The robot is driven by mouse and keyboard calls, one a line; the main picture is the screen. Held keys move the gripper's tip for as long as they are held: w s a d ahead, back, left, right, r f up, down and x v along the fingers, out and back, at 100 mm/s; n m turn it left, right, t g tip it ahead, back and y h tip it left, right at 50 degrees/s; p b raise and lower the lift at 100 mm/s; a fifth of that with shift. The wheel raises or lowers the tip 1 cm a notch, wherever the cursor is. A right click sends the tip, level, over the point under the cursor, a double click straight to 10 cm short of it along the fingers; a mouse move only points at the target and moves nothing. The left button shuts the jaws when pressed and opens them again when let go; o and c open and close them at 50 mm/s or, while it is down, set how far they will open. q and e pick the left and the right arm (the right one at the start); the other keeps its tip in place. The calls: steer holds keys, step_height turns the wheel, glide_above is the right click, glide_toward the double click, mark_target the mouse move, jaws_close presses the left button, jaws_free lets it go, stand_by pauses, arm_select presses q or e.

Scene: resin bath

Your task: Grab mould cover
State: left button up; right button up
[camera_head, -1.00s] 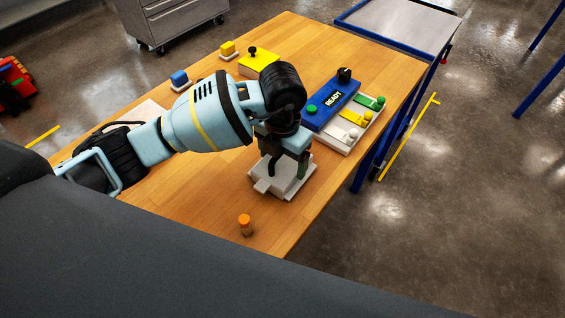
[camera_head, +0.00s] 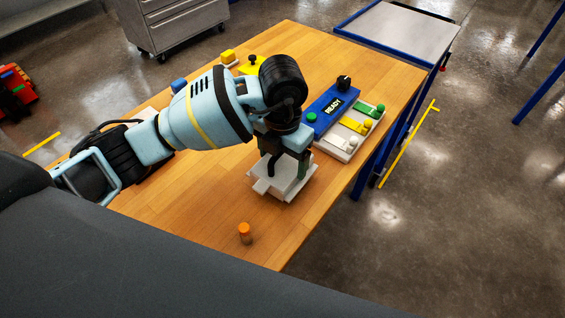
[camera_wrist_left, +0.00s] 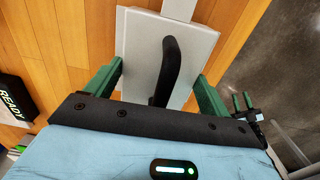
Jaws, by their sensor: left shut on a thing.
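The mould cover (camera_head: 293,181) is a pale grey square plate with a black curved handle. In the left wrist view the cover (camera_wrist_left: 188,30) shows its handle between the two green fingers. My left gripper (camera_head: 287,166) is shut on the cover, with a finger on either side of the handle; the exact contact is hard to see. The cover appears a little above a white mould base (camera_head: 259,187), most of which it hides.
A small orange-capped bottle (camera_head: 245,233) stands towards the table's near edge. A blue READY box (camera_head: 322,119) and a white tray with coloured pieces (camera_head: 345,153) stand behind right. Yellow and blue blocks are at the back. The wooden table (camera_head: 205,215) is clear at front left.

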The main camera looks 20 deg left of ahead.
arm_select(q)
steer(key=shift+s+d+r, duration=0.15)
steer(key=shift+s+r, duration=0.05)
steer(key=shift+r, duration=0.35)
steer(key=s+d+r, duration=0.1)
steer(key=s+d, duration=0.7)
steer(key=s, duration=0.5)
steer(key=shift+s+r, duration=0.15)
steer(key=shift+d, duration=0.15)
